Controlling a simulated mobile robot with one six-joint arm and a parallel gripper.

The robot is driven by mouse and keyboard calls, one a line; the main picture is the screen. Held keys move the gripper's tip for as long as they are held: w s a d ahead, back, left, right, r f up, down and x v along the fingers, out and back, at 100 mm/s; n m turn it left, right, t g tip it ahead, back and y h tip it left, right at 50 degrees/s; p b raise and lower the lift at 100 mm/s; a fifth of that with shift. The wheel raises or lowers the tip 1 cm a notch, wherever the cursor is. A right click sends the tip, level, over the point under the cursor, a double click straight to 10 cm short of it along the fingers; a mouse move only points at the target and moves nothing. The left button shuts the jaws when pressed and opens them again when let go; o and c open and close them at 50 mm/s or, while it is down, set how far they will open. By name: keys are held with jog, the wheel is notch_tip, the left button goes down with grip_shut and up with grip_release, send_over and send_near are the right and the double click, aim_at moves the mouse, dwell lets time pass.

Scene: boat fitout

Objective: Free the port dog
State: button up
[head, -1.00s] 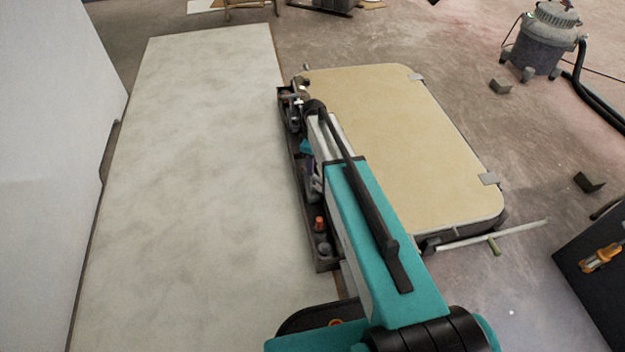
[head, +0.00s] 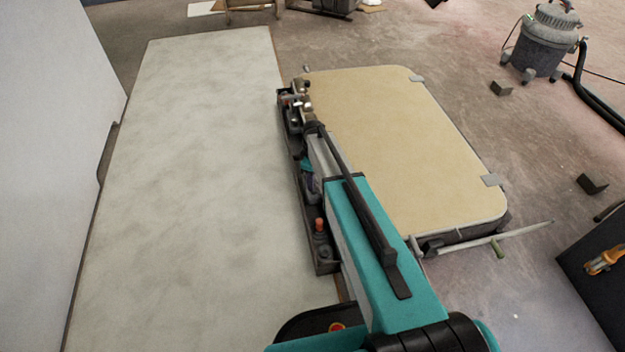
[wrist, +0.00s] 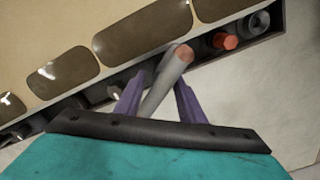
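A hatch-like tan panel (head: 395,130) with rounded corners lies in a dark frame. My gripper (head: 308,178) is low over the dark tray (head: 325,265) at the panel's left side, mostly hidden by my arm. In the wrist view, its purple fingers (wrist: 160,80) flank a grey tube (wrist: 165,85) with a reddish end. Whether they grip it is unclear. Any dog handle beneath my arm is hidden.
The tray holds an orange-topped item (head: 319,225) and several small parts. A pale board (head: 200,170) lies left of it. A pale rod (head: 525,229) with a green handle sticks out at the panel's near right corner. A vacuum (head: 540,40) stands far right.

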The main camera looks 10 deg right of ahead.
grip_shut()
jog(key=shift+a, duration=0.15)
jog(key=shift+w+r, duration=0.1)
jog(key=shift+w, duration=0.05)
dwell(1.0)
grip_release()
jog(key=shift+r, duration=0.1)
notch_tip(320, 180, up, 14)
jog(key=p, duration=0.4)
jog(key=shift+f, duration=0.2)
